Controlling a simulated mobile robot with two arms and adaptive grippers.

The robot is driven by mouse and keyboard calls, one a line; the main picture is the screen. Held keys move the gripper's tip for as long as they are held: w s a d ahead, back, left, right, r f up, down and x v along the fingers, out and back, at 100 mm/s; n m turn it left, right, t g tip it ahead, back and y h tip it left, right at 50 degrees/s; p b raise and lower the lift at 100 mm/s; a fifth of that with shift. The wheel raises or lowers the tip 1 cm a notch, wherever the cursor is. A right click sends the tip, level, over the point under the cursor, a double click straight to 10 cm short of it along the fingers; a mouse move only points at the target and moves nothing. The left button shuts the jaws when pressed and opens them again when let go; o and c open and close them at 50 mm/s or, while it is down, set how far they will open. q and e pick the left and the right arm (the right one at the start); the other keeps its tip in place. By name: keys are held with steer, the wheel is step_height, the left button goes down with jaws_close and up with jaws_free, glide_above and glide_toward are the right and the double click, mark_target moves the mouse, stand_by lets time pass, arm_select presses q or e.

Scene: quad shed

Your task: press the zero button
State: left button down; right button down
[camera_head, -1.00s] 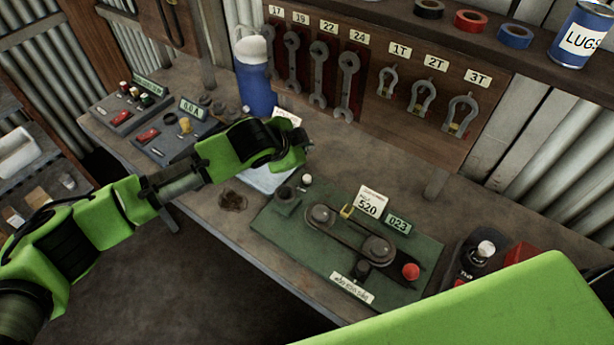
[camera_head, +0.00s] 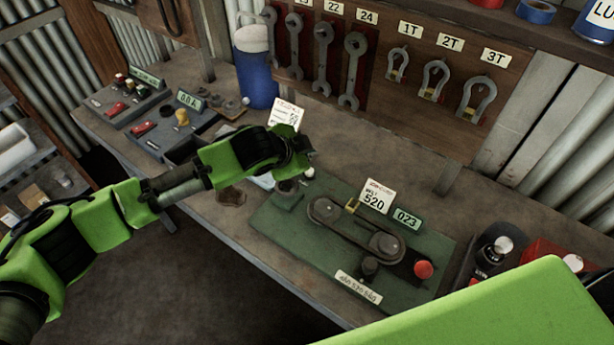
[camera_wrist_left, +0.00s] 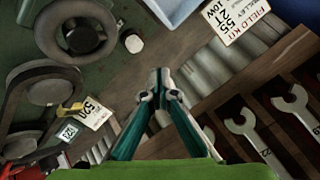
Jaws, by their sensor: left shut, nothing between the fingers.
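No label reading zero is legible. A small pale round button (camera_head: 308,172) stands at the back left corner of the green plate (camera_head: 275,235), just below my left gripper (camera_head: 307,155); it also shows in the left wrist view (camera_wrist_left: 133,43). A red round knob (camera_head: 423,269) sits at the plate's right end, beside a belt on two pulleys and a 023 display (camera_head: 407,218). My left gripper's fingers meet in the left wrist view (camera_wrist_left: 158,75), empty and visibly apart from the button there. My right gripper is out of view.
A blue cylinder (camera_head: 257,80) and a white card (camera_head: 287,113) stand behind my left gripper. Wrenches and shackles hang at the back. Dark bottles (camera_head: 492,255) are at the right.

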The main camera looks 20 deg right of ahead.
mark_target(309, 173)
arm_select(q)
step_height(309, 173, down, 3)
steer(key=shift+w+a+r, duration=0.1)
steer(key=shift+w+r, duration=0.05)
steer(key=shift+r, duration=0.05)
steer(key=shift+f, duration=0.25)
steer(key=shift+s+d, duration=0.2)
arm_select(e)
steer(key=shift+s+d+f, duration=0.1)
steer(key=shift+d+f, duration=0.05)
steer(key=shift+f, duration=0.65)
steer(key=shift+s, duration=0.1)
arm_select(q)
steer(key=shift+w+a, duration=0.1)
steer(key=shift+f, duration=0.15)
steer(key=shift+f, duration=0.3)
